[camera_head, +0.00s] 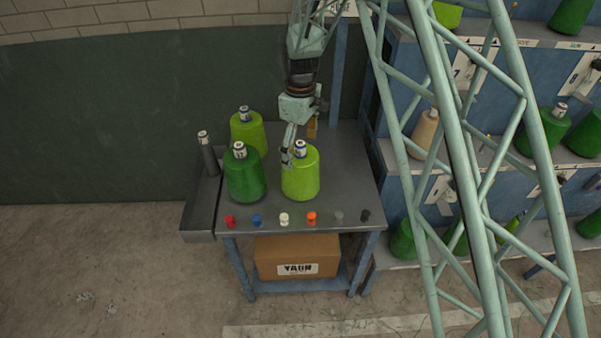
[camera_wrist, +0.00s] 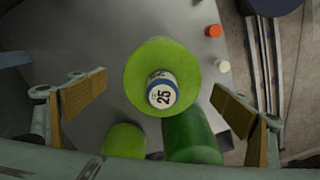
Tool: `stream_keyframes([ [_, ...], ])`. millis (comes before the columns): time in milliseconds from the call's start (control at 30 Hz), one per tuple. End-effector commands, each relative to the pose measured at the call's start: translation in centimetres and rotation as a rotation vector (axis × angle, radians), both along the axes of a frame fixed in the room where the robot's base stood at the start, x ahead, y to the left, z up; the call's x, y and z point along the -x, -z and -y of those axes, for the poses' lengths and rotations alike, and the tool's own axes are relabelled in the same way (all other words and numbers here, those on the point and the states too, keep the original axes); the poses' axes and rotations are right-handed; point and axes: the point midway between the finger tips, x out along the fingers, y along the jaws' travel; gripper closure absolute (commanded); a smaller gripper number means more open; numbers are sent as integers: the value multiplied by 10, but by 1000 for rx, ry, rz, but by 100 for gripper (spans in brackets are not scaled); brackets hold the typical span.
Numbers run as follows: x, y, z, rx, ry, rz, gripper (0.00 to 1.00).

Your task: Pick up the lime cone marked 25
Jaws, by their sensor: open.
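The lime cone marked 25 (camera_head: 300,181) stands upright at the front right of the small table. In the wrist view this lime cone (camera_wrist: 138,68) is seen from above, its white and blue tube top reading 25. My gripper (camera_head: 299,143) is open at the cone's top, pointing down. In the wrist view my gripper (camera_wrist: 161,92) has its tan-padded fingers on either side of the tube top, both apart from it. A second lime cone (camera_head: 248,136) stands behind, and a dark green cone (camera_head: 245,182) stands to the left.
Small coloured pieces, including an orange one (camera_head: 311,217), line the table's front edge (camera_head: 300,231). A dark tube (camera_head: 208,157) stands in a grey side tray (camera_head: 199,214). A carton (camera_head: 297,257) sits below. A blue shelf rack (camera_head: 403,170) with more cones stands to the right.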

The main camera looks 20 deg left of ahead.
Motion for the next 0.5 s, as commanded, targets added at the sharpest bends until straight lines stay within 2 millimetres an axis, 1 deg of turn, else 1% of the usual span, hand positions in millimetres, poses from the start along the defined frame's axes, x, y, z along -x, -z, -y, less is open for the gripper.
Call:
stream_keyframes([
  [167, 1, 10, 1, 1, 0, -1, 7],
  [500, 3, 43, 2, 1, 0, -1, 7],
])
